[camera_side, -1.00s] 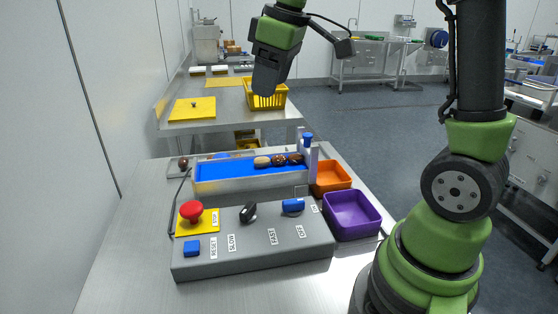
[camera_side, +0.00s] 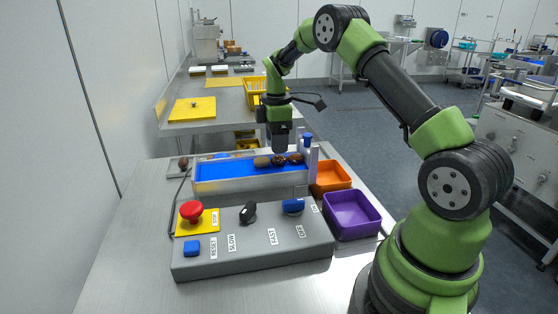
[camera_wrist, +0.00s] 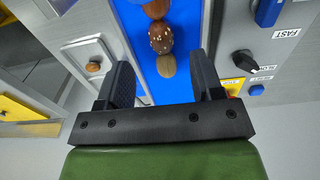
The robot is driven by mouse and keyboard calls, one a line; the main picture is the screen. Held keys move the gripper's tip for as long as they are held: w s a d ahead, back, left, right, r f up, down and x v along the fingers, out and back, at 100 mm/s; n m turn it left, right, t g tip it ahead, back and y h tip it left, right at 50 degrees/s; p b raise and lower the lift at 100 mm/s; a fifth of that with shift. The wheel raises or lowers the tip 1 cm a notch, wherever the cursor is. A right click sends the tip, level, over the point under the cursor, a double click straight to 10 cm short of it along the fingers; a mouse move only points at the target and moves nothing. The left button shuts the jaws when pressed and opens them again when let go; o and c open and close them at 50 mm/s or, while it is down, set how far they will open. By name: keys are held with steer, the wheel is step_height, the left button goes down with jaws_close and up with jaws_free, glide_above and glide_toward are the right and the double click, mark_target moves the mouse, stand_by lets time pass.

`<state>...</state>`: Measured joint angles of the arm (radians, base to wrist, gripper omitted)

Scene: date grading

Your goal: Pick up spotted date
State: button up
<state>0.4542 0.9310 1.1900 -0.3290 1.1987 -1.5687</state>
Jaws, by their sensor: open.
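The spotted date (camera_wrist: 161,38), brown with pale specks, lies on the blue belt (camera_wrist: 134,40) between two other dates. In the side view, the spotted date (camera_side: 278,161) shows just under my gripper (camera_side: 279,150) and is partly hidden by it. A plain tan date (camera_wrist: 167,66) and a dark brown date (camera_wrist: 156,8) flank it in a row. My gripper (camera_wrist: 163,72) is open and empty, pointing down over the belt. In the wrist view the tan date shows between the fingertips, and the spotted date just beyond them.
An orange bin (camera_side: 331,190) and a purple bin (camera_side: 351,226) stand right of the conveyor. A grey control box (camera_side: 253,257) with a red stop button (camera_side: 191,211) sits in front. Another brown date (camera_side: 183,163) lies left of the conveyor. A blue-topped post (camera_side: 308,139) stands at the belt's right end.

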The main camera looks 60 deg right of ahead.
mark_target(277, 156)
step_height(277, 156, down, 5)
steer(key=shift+a+r, duration=0.1)
steer(key=c, duration=0.8)
